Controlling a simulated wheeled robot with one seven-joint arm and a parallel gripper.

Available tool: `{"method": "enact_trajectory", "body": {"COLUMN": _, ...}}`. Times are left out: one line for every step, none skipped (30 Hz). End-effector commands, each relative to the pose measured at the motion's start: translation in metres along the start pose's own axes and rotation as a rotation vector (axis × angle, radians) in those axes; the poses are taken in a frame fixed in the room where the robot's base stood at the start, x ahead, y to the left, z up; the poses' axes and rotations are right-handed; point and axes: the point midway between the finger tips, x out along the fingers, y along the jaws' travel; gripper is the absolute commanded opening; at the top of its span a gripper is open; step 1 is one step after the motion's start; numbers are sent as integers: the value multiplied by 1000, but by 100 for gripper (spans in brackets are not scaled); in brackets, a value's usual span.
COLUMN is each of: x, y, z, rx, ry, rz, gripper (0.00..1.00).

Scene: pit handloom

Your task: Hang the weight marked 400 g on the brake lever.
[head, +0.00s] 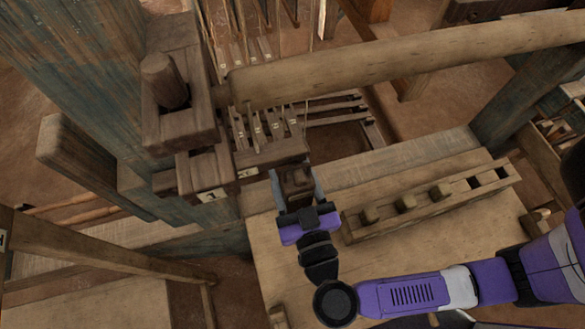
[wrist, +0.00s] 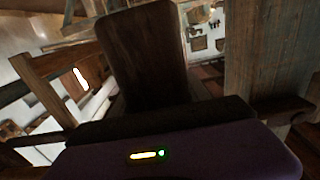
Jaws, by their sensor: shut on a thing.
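My gripper (head: 297,182) is shut on a dark brown wooden block (head: 298,178), which looks like a weight. The block also fills the middle of the wrist view (wrist: 145,55), above my purple gripper body. No mark on it can be read. The gripper holds it just in front of a short dark wooden arm (head: 272,154) that juts right from the loom post below the round beam. This arm may be the brake lever; I cannot tell for sure. Whether the block touches it is hidden.
A slotted wooden rack (head: 385,224) on the bench (head: 285,265) holds several blocks (head: 405,203) and has open slots at its right end. The round beam (head: 400,65) crosses above. A thick post (head: 85,75) stands left. Numbered treadles or levers (head: 255,128) lie behind.

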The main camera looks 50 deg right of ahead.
Motion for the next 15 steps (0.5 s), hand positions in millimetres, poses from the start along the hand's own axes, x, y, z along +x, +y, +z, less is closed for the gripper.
{"method": "enact_trajectory", "body": {"x": 0, "y": 0, "z": -1, "rx": 1, "ry": 2, "rz": 0, "gripper": 0}}
{"method": "enact_trajectory", "body": {"x": 0, "y": 0, "z": -1, "rx": 1, "ry": 2, "rz": 0, "gripper": 0}}
{"method": "enact_trajectory", "body": {"x": 0, "y": 0, "z": -1, "rx": 1, "ry": 2, "rz": 0, "gripper": 0}}
{"method": "enact_trajectory", "body": {"x": 0, "y": 0, "z": -1, "rx": 1, "ry": 2, "rz": 0, "gripper": 0}}
{"method": "enact_trajectory", "body": {"x": 0, "y": 0, "z": -1, "rx": 1, "ry": 2, "rz": 0, "gripper": 0}}
{"method": "enact_trajectory", "body": {"x": 0, "y": 0, "z": -1, "rx": 1, "ry": 2, "rz": 0, "gripper": 0}}
{"method": "enact_trajectory", "body": {"x": 0, "y": 0, "z": -1, "rx": 1, "ry": 2, "rz": 0, "gripper": 0}}
{"method": "enact_trajectory", "body": {"x": 0, "y": 0, "z": -1, "rx": 1, "ry": 2, "rz": 0, "gripper": 0}}
{"method": "enact_trajectory", "body": {"x": 0, "y": 0, "z": -1, "rx": 1, "ry": 2, "rz": 0, "gripper": 0}}
{"method": "enact_trajectory", "body": {"x": 0, "y": 0, "z": -1, "rx": 1, "ry": 2, "rz": 0, "gripper": 0}}
{"method": "enact_trajectory", "body": {"x": 0, "y": 0, "z": -1, "rx": 1, "ry": 2, "rz": 0, "gripper": 0}}
{"method": "enact_trajectory", "body": {"x": 0, "y": 0, "z": -1, "rx": 1, "ry": 2, "rz": 0, "gripper": 62}}
{"method": "enact_trajectory", "body": {"x": 0, "y": 0, "z": -1, "rx": 1, "ry": 2, "rz": 0, "gripper": 68}}
{"method": "enact_trajectory", "body": {"x": 0, "y": 0, "z": 0, "rx": 1, "ry": 1, "rz": 0, "gripper": 74}}
{"method": "enact_trajectory", "body": {"x": 0, "y": 0, "z": 0, "rx": 1, "ry": 1, "rz": 0, "gripper": 80}}
